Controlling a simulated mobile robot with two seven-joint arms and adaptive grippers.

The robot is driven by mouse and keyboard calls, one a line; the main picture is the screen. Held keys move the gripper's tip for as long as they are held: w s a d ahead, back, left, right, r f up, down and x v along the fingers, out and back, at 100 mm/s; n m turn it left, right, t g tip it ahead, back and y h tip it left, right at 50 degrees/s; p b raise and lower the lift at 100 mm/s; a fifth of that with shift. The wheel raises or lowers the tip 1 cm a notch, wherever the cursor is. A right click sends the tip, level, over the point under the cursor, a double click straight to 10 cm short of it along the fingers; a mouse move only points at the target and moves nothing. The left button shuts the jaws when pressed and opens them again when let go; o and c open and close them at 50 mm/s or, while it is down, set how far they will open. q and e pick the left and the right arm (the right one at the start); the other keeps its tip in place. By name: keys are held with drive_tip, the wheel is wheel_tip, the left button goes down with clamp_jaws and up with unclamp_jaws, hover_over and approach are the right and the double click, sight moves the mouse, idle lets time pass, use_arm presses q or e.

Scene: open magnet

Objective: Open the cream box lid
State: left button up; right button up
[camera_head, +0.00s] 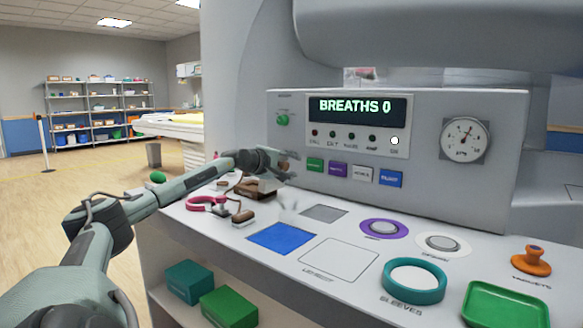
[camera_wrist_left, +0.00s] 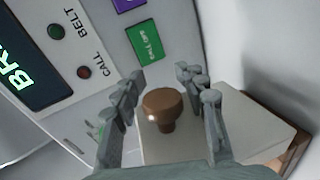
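The cream box lid (camera_wrist_left: 245,122) shows in the left wrist view as a pale flat square with a round brown knob (camera_wrist_left: 162,102) standing on it. My left gripper (camera_wrist_left: 164,86) is open, with one finger on each side of the knob and a visible gap to it. In the head view my left gripper (camera_head: 275,180) is over the far left part of the counter, in front of the console. The box is mostly hidden behind the gripper there, and I cannot make out its lid clearly. My right gripper is not in view.
The console (camera_head: 480,185) with its display stands close behind the gripper. A pink ring-shaped item (camera_head: 203,202) and small brown items (camera_head: 242,216) lie nearby. A blue square (camera_head: 282,238), a teal ring (camera_head: 414,279) and a green tray (camera_head: 505,305) are further right.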

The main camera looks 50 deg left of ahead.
sight(282, 163)
use_arm(q)
drive_tip(key=shift+v, duration=1)
drive_tip(key=shift+s+r, duration=0.1)
drive_tip(key=shift+s, duration=0.35)
drive_tip(key=shift+s+d+r, duration=0.3)
drive_tip(key=shift+d+r, duration=0.05)
drive_tip(key=shift+d, duration=0.05)
drive_tip(key=shift+s+d+r, duration=0.1)
drive_tip(key=shift+s, duration=0.2)
drive_tip(key=v, duration=0.7)
drive_tip(key=shift+s+f, duration=0.2)
drive_tip(key=shift+s, duration=0.2)
